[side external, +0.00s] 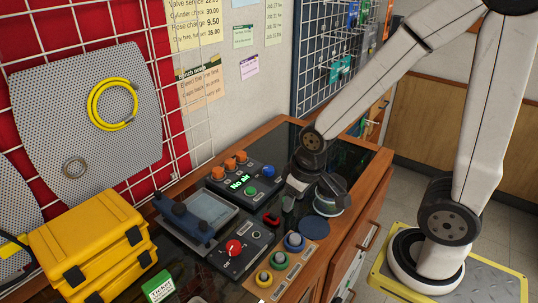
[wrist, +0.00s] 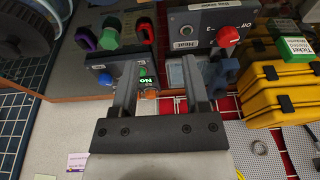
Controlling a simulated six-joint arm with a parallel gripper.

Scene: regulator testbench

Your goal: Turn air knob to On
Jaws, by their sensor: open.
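A dark control box with a red knob (side external: 233,247) stands at the front centre of the bench in the side view. The red knob also shows at the upper right in the wrist view (wrist: 228,37), beside lettering that is partly legible. I take it as the air knob. Behind it, a second box has a lit display (side external: 241,183) that seems to read "No air". My gripper (side external: 287,203) is open above the bench, right of the red knob and apart from it. In the wrist view its two fingers (wrist: 160,72) are spread with nothing held between them.
Orange knobs (side external: 231,164) and a blue button (side external: 268,171) sit on the display box. A grey tray (side external: 205,208) lies left of it. Yellow cases (side external: 90,240) and a green box (side external: 158,287) stand left.

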